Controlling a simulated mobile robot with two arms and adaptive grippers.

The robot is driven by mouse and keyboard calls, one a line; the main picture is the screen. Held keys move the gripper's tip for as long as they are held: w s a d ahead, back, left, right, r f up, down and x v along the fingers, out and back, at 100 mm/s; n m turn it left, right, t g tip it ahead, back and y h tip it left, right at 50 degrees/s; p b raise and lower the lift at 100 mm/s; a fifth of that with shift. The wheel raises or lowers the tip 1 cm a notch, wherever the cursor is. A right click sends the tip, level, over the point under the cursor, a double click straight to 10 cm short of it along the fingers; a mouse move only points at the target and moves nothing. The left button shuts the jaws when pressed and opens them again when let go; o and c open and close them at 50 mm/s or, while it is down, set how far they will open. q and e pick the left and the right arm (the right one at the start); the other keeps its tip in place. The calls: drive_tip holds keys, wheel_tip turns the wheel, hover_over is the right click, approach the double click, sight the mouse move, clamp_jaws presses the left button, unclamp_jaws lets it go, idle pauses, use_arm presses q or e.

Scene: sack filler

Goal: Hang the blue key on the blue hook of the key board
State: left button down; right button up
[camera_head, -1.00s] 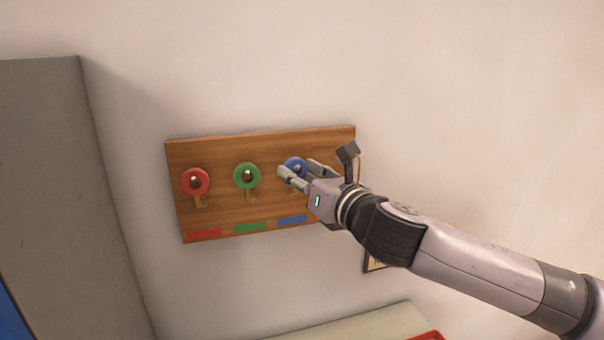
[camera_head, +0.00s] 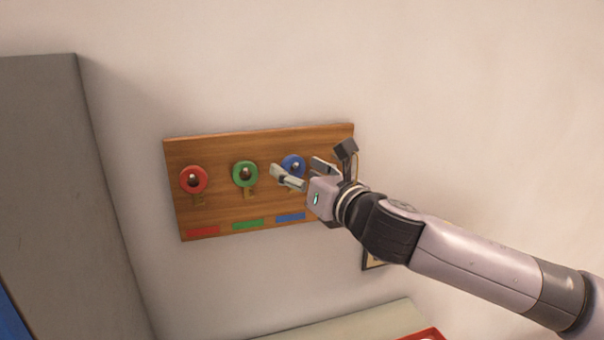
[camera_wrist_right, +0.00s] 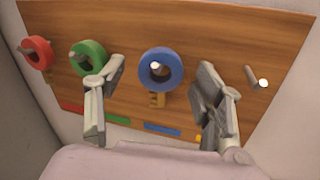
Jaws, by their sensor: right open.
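The wooden key board (camera_head: 222,150) is fixed to the wall. The blue key (camera_head: 292,164), with a round ring head, is on the peg above the blue label (camera_head: 290,217). In the right wrist view the peg shows through the ring of the blue key (camera_wrist_right: 176,68), and its brass shaft hangs below. My right gripper (camera_head: 304,172) is open in front of the board. In the right wrist view its fingers (camera_wrist_right: 160,92) stand apart on either side of the blue key, not touching it. My left gripper is not in view.
The red key (camera_head: 194,180) and green key (camera_head: 245,173) hang on their pegs to the left. A bare peg (camera_wrist_right: 263,83) is at the right. A grey cabinet (camera_head: 45,180) stands at the left, and a pale surface with a red-edged thing (camera_head: 425,335) lies below.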

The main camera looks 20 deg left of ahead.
drive_tip(key=v, duration=1.2)
drive_tip(key=s+d+f+m+h, duration=0.35)
drive_tip(key=d+f+m, duration=0.25)
drive_tip(key=f+m, duration=0.75)
drive_tip(key=s+d+f+m+h, duration=0.2)
drive_tip(key=d+f+m+h, duration=0.35)
drive_tip(key=f+m, duration=0.85)
drive_tip(key=s+d+f+m+g+h, duration=0.4)
drive_tip(key=s+d+f+m+g, duration=0.4)
drive_tip(key=s+d+f+m, duration=0.85)
drive_tip(key=s+f+n+g+b, duration=0.1)
drive_tip(key=s+f+b, duration=0.15)
drive_tip(key=f, duration=1.35)
drive_tip(key=s+f+n+g+b, duration=0.15)
drive_tip(key=s+f, duration=0.25)
drive_tip(key=f, duration=1.2)
drive_tip(key=s+d+f+b, duration=0.1)
drive_tip(key=s+d+f, duration=0.1)
drive_tip(key=s+f, duration=0.6)
drive_tip(key=s+d+f, duration=0.1)
drive_tip(key=s+f, duration=0.7)
drive_tip(key=f, duration=0.1)
drive_tip(key=shift+d+f+h+b, duration=0.2)
drive_tip(key=shift+d+h+b, duration=0.1)
drive_tip(key=shift+d+b, duration=0.1)
